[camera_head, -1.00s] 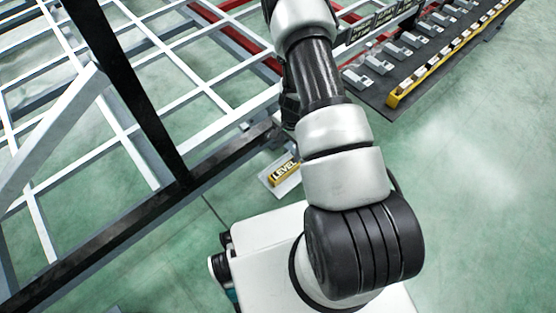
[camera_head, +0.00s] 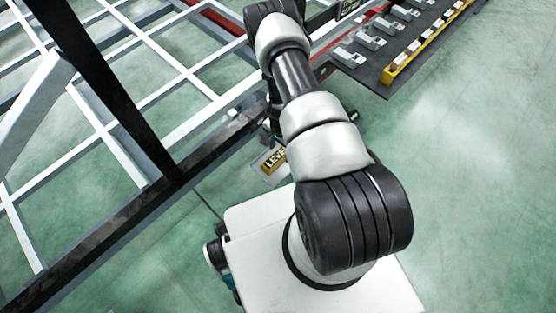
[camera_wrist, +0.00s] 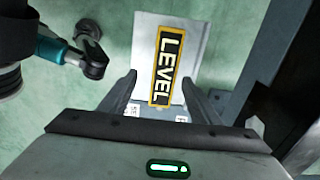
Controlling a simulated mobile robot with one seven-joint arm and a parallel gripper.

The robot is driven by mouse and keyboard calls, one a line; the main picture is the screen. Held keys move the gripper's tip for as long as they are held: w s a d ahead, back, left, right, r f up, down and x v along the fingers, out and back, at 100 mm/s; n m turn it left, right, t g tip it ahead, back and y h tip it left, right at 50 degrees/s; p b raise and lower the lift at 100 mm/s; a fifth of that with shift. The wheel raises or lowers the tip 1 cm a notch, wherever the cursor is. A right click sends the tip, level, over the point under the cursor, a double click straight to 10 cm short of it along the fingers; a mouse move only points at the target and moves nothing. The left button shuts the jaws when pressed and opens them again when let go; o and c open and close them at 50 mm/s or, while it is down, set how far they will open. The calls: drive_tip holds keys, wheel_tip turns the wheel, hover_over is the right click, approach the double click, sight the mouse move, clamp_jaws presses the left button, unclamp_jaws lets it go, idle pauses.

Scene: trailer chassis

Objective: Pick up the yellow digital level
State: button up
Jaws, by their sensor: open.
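The yellow digital level (camera_wrist: 167,66) lies on a pale plate (camera_wrist: 140,50) in the wrist view, its black face marked "LEVEL". In the head view the level (camera_head: 274,160) shows beside the chassis frame, partly hidden by my arm. My gripper (camera_wrist: 165,85) is open in the wrist view, with one finger on each side of the level's near end. I cannot tell how far above the level the fingers are. In the head view the gripper is mostly hidden behind my arm.
A dark chassis beam (camera_head: 150,205) runs close beside the level, with a white lattice frame (camera_head: 120,130) to the left. A dark board with metal brackets and a yellow rail (camera_head: 430,42) lies at the upper right. The green floor at the right (camera_head: 460,180) is clear.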

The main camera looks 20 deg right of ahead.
sight(278, 156)
drive_tip(key=f, duration=0.1)
drive_tip(key=f+b, duration=0.1)
drive_tip(key=f, duration=0.1)
drive_tip(key=f+b, duration=0.1)
drive_tip(key=f, duration=0.1)
drive_tip(key=shift+w+a+f, duration=0.2)
drive_tip(key=shift+w+a, duration=0.1)
drive_tip(key=c, duration=1.3)
drive_tip(key=shift+c, duration=0.3)
drive_tip(key=shift+r, duration=0.15)
